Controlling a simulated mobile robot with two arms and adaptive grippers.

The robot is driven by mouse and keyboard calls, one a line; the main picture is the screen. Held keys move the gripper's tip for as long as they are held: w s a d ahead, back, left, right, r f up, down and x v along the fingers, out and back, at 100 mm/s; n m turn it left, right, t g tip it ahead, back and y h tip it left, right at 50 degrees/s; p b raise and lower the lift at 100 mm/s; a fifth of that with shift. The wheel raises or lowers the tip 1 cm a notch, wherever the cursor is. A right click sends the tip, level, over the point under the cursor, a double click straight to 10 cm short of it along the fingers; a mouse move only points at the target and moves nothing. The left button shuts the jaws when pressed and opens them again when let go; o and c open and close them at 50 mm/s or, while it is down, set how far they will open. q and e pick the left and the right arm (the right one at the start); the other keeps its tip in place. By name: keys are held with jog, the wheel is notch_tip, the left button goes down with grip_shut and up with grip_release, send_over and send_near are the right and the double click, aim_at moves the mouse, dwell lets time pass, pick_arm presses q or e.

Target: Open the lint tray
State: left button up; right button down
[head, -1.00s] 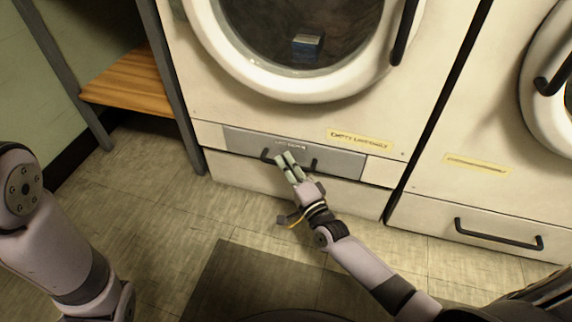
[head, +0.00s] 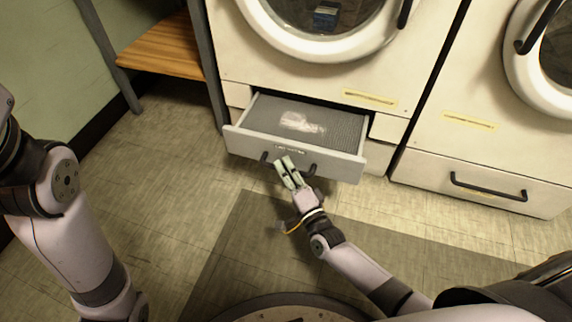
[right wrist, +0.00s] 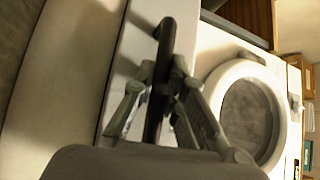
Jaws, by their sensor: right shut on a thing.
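The lint tray (head: 352,127) is a grey drawer under the left machine's round door. It stands pulled out toward me, and its mesh floor shows with a pale clump of lint (head: 300,122) on it. My right gripper (head: 287,166) is shut on the tray's dark bar handle at the tray's front. In the right wrist view, the dark handle (right wrist: 160,75) runs between the two fingers of my right gripper (right wrist: 166,85). My left arm shows at the left edge of the head view, but its gripper is out of view.
The left machine's round door (head: 320,48) is above the tray. A second machine to the right has a closed drawer with a dark handle (head: 488,188). A wooden shelf (head: 165,48) stands at the left. A dark mat (head: 235,240) lies on the floor in front.

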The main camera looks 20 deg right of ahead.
jog(key=shift+s+a+f, duration=0.1)
jog(key=shift+s, duration=0.05)
jog(key=c, duration=1.6)
grip_release()
